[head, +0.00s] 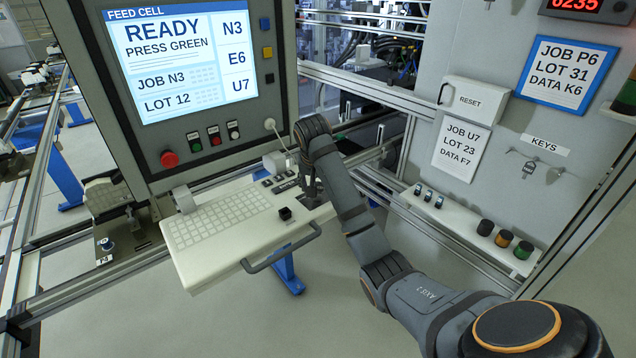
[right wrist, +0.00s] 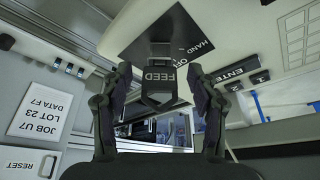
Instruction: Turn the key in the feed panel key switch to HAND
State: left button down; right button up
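The key, with a dark bow or tag marked FEED (right wrist: 158,76), shows in the right wrist view in front of the dark switch plate (right wrist: 150,30). The plate carries the words OFF and HAND, with HAND toward the upper right. The key seems to sit in the switch. My right gripper (right wrist: 160,78) is open, with one finger on each side of the key and a gap on both sides. In the head view my right gripper (head: 311,188) is at the right end of the keyboard shelf, and my arm hides most of the switch. My left gripper is not in view.
The feed cell screen (head: 180,60) reads READY, PRESS GREEN. The keyboard shelf (head: 190,265) has a grey handle (head: 282,252) along its front. A small black knob (head: 285,214) stands near the gripper. A ledge (head: 455,240) with switches and coloured buttons lies to the right.

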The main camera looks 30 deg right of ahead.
jog(key=shift+d, duration=0.1)
jog(key=shift+c, duration=1.1)
jog(key=shift+w+d+f, duration=0.1)
jog(key=shift+w, duration=0.05)
jog(key=shift+c, duration=1.2)
jog(key=c, duration=0.5)
jog(key=shift+c, duration=0.8)
jog(key=n+y, duration=0.1)
jog(key=n, duration=0.4)
jog(key=shift+d+n+t+y, duration=0.1)
jog(key=shift+n+t+y, duration=0.2)
jog(key=shift+t+y, duration=0.1)
jog(key=shift+n+y, duration=0.5)
jog(key=shift+n, duration=0.7)
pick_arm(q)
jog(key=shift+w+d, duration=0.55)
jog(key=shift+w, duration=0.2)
pick_arm(e)
jog(key=shift+a+n+y, duration=0.2)
jog(key=shift+n+y, duration=0.3)
jog(key=shift+n, duration=0.6)
